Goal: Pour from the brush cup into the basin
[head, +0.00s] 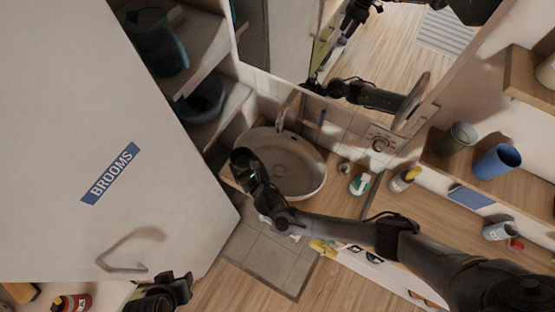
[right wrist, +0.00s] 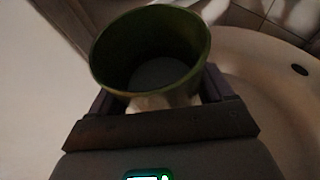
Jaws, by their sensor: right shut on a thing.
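The brush cup (right wrist: 150,48) is dark green and round, with its open mouth facing the right wrist camera. A pale grey surface shows inside; I cannot tell what it is. My right gripper (right wrist: 163,100) is shut on the cup, with a finger on each side. In the head view this gripper (head: 243,160) is at the left rim of the pale oval basin (head: 295,165), and the cup is hard to make out there. The basin also shows in the right wrist view (right wrist: 270,100), right of the cup. My left gripper (head: 172,290) is at the bottom left; its jaws are unclear.
A faucet (head: 282,117) stands behind the basin under a mirror (head: 375,50). A soap bottle (head: 359,184) and small items stand on the counter to the right. A large door marked BROOMS (head: 110,172) fills the left. A blue cup (head: 497,161) sits on the right shelf.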

